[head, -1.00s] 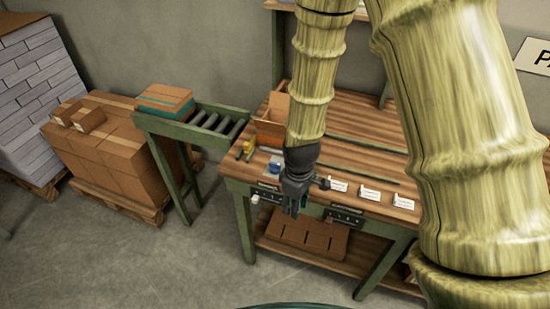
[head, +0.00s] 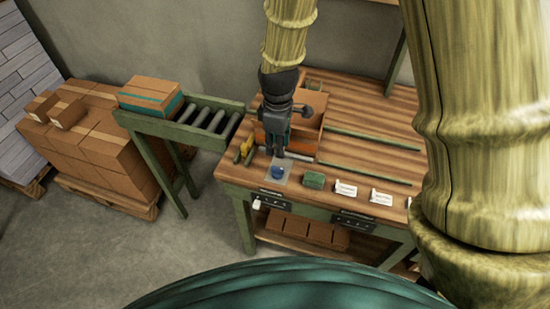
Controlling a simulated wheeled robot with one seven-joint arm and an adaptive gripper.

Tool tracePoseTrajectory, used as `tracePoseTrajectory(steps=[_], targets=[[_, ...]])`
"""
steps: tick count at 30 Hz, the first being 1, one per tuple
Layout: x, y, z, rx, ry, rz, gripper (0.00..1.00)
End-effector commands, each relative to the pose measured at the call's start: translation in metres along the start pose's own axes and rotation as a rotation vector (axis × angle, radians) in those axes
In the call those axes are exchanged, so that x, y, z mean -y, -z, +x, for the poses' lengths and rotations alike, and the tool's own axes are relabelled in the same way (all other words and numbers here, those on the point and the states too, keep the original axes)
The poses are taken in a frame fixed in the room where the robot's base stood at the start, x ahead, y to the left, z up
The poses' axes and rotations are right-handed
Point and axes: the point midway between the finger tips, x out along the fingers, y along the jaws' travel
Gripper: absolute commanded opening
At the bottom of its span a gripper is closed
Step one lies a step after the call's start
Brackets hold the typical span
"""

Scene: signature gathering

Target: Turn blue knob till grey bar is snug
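The blue knob (head: 277,172) sits on a pale grey plate (head: 283,181) near the front left of the workbench. A thin light grey strip (head: 300,157), perhaps the grey bar, runs along the front of an open brown carton; whether it touches the carton is too small to tell. My gripper (head: 279,153) points down just behind the knob in the picture, in front of the carton. It appears apart from the knob. Its fingers are dark and small, so their opening is unclear. I see nothing held in it.
The open carton (head: 309,104) stands behind my gripper. A green block (head: 314,180) and white cards (head: 345,189) lie along the front edge. A yellow item (head: 247,147) is left of the gripper. A roller conveyor (head: 205,118) adjoins the bench on the left.

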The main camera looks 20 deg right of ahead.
Motion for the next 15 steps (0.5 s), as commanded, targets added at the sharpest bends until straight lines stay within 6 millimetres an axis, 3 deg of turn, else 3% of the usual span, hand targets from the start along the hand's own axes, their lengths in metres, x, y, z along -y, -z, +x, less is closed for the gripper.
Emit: tracePoseTrajectory(steps=[15], targets=[[0.0,-0.001,0.05,0.001,0.001,0.002,0.32]])
